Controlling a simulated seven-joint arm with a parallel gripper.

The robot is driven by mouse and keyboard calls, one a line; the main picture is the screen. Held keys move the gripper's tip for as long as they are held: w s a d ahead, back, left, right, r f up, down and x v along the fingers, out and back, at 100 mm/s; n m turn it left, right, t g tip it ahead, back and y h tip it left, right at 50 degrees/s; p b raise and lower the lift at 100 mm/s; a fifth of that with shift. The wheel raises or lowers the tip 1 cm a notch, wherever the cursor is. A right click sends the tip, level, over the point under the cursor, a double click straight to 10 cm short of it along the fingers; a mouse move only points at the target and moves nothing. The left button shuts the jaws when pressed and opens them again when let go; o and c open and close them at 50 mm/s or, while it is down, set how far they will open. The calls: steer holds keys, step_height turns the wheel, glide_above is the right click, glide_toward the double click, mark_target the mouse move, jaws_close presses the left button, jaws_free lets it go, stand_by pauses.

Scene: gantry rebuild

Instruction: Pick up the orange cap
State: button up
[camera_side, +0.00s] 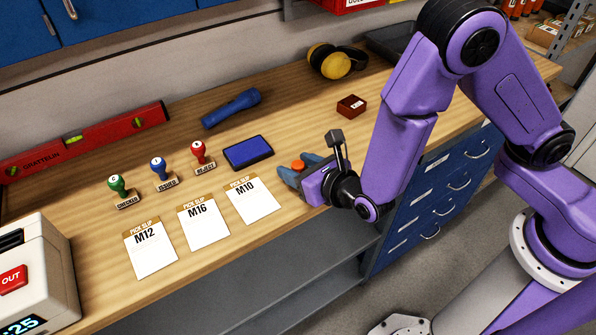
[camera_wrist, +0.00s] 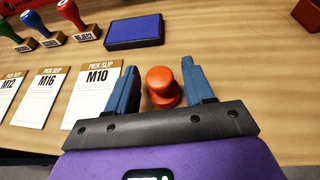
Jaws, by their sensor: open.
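The orange cap (camera_wrist: 161,88) stands on the wooden bench, a round knob shape with a wider base. In the wrist view it sits between the two blue fingers of my gripper (camera_wrist: 160,90), with a gap on each side. In the side view the cap (camera_side: 298,164) shows only as a small orange top. My gripper (camera_side: 302,172) is open and low over the bench, its fingers on either side of the cap. The lower part of the cap is partly hidden by the gripper in both views.
A blue ink pad (camera_side: 248,152) lies behind and left of the cap. The M10 slip (camera_side: 252,202) lies just left of my gripper. Stamps (camera_side: 202,155) stand further left. A small red box (camera_side: 351,106) is behind right. The bench's front edge runs close below my gripper.

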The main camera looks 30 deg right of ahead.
jaws_close()
stand_by(0.3)
